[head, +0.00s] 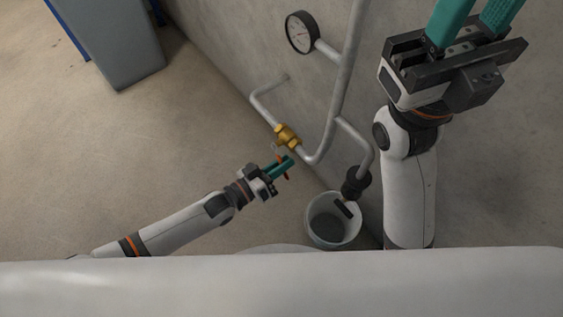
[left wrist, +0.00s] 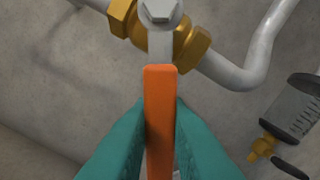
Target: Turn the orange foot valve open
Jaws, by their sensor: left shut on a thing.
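The foot valve is a brass body (head: 287,136) on a grey pipe low by the wall. The brass body also shows at the top of the left wrist view (left wrist: 190,45), with a bolt head on its stem. Its orange lever (left wrist: 160,105) points from the stem toward the camera, across the pipe. My left gripper (head: 287,163) has its teal fingers on both sides of the lever and is shut on it.
A round gauge (head: 301,32) is on the wall piping. A bucket (head: 313,232) stands on the floor under a black pipe fitting (head: 356,183), right of the valve. A grey cabinet (head: 110,40) stands at the upper left. The floor left of the valve is clear.

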